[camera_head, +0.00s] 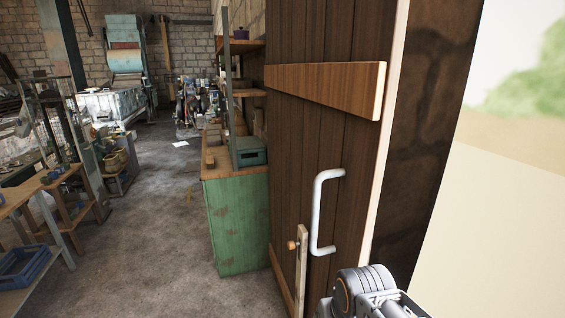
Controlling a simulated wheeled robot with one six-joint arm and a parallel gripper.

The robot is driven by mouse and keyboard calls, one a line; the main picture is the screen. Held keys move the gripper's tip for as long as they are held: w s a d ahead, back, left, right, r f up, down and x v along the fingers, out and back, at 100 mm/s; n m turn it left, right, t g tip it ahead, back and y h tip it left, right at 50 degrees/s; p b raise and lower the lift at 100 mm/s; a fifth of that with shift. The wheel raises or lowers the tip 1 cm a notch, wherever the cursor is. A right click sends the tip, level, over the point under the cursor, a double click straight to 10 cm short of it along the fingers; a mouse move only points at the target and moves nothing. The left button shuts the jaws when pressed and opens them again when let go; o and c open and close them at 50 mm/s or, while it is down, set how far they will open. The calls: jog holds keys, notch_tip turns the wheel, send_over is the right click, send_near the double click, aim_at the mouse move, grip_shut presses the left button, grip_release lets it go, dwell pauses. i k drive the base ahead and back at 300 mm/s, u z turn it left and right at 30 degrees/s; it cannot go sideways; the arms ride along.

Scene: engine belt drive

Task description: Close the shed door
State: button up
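The shed door (315,150) is a tall dark plank door with a lighter wooden cross brace (330,85). It stands open, swung into the room, with its pale edge facing the bright opening at right. A white pull handle (317,212) is fixed upright on its face. A wooden latch bar (301,272) with an orange knob sits below and left of the handle. The grey end of my arm with my gripper (385,300) shows at the bottom, below and right of the handle, apart from it. Its fingertips cannot be made out.
A green cabinet (238,225) with a wooden top and shelves stands just behind the door, to its left. Wooden racks (70,195) and a blue crate (22,268) are at left. The concrete floor (150,255) between them is clear. A dark stone wall (420,140) edges the opening.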

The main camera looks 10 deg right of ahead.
aim_at(332, 69)
jog(key=u, duration=1.6)
jog(key=i, duration=1)
jog(key=z, duration=1.15)
